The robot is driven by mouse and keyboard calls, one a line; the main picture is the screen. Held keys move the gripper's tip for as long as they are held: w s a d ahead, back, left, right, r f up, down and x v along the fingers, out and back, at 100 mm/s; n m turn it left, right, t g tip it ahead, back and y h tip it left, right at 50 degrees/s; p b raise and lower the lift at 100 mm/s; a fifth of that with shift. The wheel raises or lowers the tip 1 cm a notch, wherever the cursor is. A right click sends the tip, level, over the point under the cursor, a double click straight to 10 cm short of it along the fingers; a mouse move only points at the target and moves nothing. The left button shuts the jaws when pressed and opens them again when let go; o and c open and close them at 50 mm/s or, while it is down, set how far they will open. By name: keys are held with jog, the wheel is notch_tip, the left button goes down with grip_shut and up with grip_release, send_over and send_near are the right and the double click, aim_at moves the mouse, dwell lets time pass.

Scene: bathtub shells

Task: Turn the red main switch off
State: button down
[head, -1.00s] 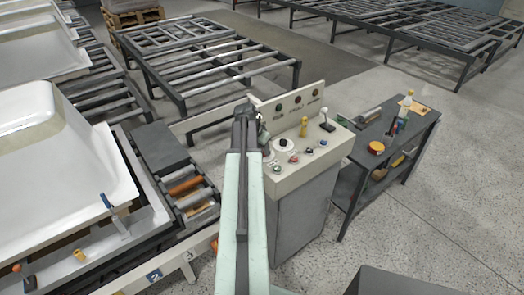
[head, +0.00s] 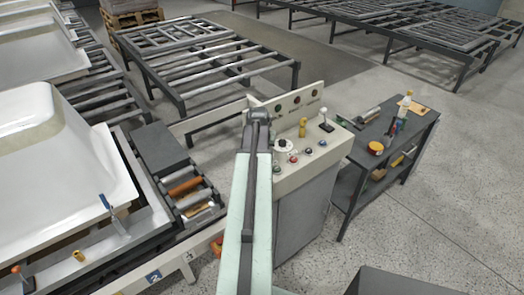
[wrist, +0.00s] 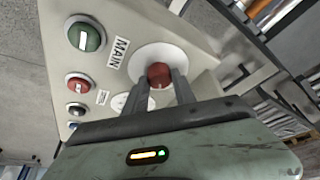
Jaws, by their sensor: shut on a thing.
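The red main switch (wrist: 159,74) is a round red knob on a white disc, beside the label MAIN (wrist: 119,51) in the wrist view. My gripper (wrist: 160,86) is shut on the knob, with one dark finger on each side of it. In the head view my gripper (head: 258,117) reaches the left part of the cream control console (head: 312,162). My own arm hides the main switch there.
A green button (wrist: 85,36) and a red button (wrist: 78,84) sit near the switch. A grey workbench (head: 346,195) with tools stands right of the console. A roller conveyor (head: 190,186) and white bathtub shell (head: 60,150) are at left. Open floor lies at right.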

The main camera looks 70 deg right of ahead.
jog(key=n, duration=0.2)
jog(key=n+t, duration=0.1)
jog(key=n, duration=0.1)
jog(key=n+t+y, duration=0.1)
jog(key=n, duration=0.1)
jog(key=shift+d+r, duration=0.1)
jog(key=shift+d, duration=0.15)
jog(key=n+y, duration=0.1)
jog(key=n, duration=0.2)
jog(key=n+t, duration=0.1)
jog(key=n, duration=0.1)
jog(key=shift+n+y, duration=0.4)
jog(key=shift+t, duration=0.3)
jog(key=c, duration=1)
grip_release()
jog(key=shift+s, duration=0.1)
